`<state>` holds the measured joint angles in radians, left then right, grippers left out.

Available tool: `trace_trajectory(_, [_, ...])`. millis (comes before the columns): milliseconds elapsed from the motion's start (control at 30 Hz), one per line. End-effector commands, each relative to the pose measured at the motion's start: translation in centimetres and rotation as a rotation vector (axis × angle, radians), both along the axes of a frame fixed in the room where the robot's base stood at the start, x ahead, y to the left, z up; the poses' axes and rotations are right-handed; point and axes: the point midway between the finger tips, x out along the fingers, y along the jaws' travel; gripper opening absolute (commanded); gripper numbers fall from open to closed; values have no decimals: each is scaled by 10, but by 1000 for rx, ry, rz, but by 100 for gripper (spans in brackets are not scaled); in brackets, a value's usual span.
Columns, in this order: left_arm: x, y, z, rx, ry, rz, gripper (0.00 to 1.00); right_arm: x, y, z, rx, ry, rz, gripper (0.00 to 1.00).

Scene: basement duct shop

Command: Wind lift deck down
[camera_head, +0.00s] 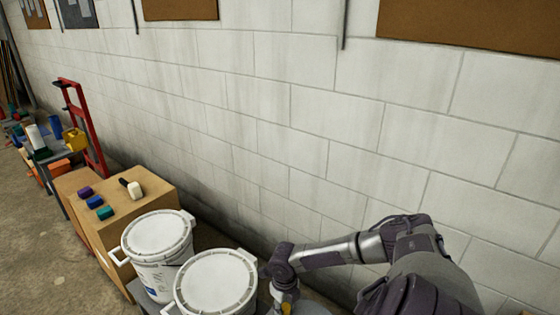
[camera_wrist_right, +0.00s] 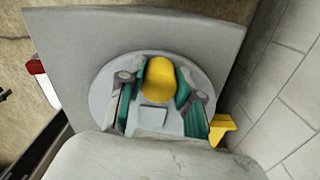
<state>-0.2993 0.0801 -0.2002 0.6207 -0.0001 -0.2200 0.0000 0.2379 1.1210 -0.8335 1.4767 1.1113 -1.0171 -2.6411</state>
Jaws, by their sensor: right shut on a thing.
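In the head view my right arm comes in from the right, and its gripper (camera_head: 287,299) points down beside the nearer white bucket, partly cut off by the bottom edge. In the right wrist view my right gripper (camera_wrist_right: 160,85) has its teal fingers shut on a yellow knob (camera_wrist_right: 159,77). The knob is over a round light-grey disc (camera_wrist_right: 105,90), in front of a flat grey plate (camera_wrist_right: 190,32). I cannot tell whether this plate is the lift deck. A grey surface (camera_head: 143,293) shows under the buckets in the head view. My left gripper is out of view.
Two lidded white buckets (camera_head: 158,233) (camera_head: 216,283) stand beside the arm. A cardboard box (camera_head: 150,196) with small coloured blocks is behind them, then a red hand truck (camera_head: 84,125). The block wall (camera_head: 270,110) runs close along the right. Floor is free at left.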

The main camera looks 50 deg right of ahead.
Motion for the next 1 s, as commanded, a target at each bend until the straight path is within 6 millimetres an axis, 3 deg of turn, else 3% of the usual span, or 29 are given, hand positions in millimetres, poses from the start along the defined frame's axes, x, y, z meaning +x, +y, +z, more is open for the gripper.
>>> trace_trajectory(667, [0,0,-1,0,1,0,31,-1,6,-1,4,-2,60,0])
trace_trajectory(700, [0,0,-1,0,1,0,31,-1,6,-1,4,-2,60,41])
trace_trajectory(800, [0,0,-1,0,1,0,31,-2,5,-1,4,-1,59,58])
trace_trajectory(1000, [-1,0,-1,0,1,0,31,-2,4,-1,2,0,57,60])
